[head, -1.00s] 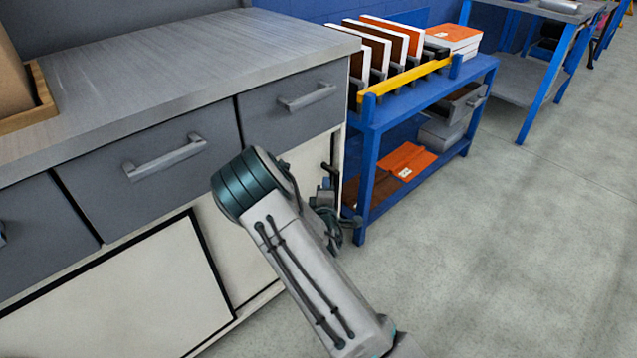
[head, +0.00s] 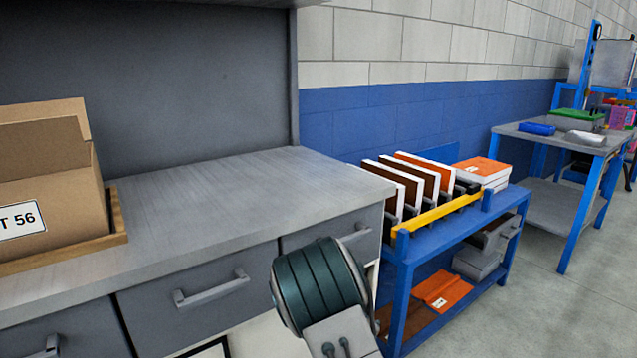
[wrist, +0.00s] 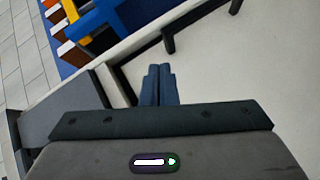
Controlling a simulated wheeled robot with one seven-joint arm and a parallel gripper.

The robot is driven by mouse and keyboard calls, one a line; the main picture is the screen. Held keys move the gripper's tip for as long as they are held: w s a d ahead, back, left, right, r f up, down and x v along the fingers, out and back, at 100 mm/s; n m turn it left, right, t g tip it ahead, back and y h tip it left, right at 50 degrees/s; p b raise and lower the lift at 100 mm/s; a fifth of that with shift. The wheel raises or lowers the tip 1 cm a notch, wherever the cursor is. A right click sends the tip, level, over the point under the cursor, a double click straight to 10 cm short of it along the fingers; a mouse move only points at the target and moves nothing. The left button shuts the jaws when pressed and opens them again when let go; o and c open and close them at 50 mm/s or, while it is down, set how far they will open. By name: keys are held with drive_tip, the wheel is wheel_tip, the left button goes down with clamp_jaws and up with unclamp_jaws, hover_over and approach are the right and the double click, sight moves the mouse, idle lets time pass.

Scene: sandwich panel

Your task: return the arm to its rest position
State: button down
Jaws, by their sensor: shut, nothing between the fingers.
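My arm shows at the bottom middle of the head view, a grey link with a dark teal ringed joint in front of the grey drawers. My gripper is outside the head view. In the wrist view my gripper (wrist: 158,84) shows its two blue-grey fingers side by side, touching, with nothing between them. Beyond the fingers is pale floor. The fingers touch nothing that I can see.
A grey workbench (head: 240,190) with drawers stands at left, bearing a cardboard box (head: 50,165) in a wooden tray (head: 120,226). A blue rack (head: 400,290) with upright panels (head: 412,180) stands right of it. A further blue-legged table (head: 590,146) stands behind. Floor at right is clear.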

drive_tip(key=s+r+m+g+y+p, duration=0.15)
drive_tip(key=s+r+p, duration=0.3)
drive_tip(key=r, duration=0.45)
drive_tip(key=s+r+m+g+y+p, duration=0.1)
drive_tip(key=s+r+m+g+p, duration=0.3)
drive_tip(key=r, duration=0.4)
drive_tip(key=s+r+m+g+y+p, duration=0.1)
drive_tip(key=s+r+m+y+p, duration=0.1)
drive_tip(key=s+r+p, duration=0.5)
drive_tip(key=s+d+r+m+g+p, duration=0.1)
drive_tip(key=s+r+p, duration=0.3)
drive_tip(key=s+r, duration=0.4)
drive_tip(key=s+d+r+m+g+h+p, duration=0.1)
drive_tip(key=s+d+r+m+g+p, duration=0.1)
drive_tip(key=s+r+p, duration=0.3)
drive_tip(key=s+r+g, duration=0.1)
drive_tip(key=s+r, duration=0.2)
drive_tip(key=r, duration=0.4)
drive_tip(key=shift+s+r+g, duration=0.15)
drive_tip(key=shift+s+g, duration=0.05)
drive_tip(key=shift+g, duration=0.15)
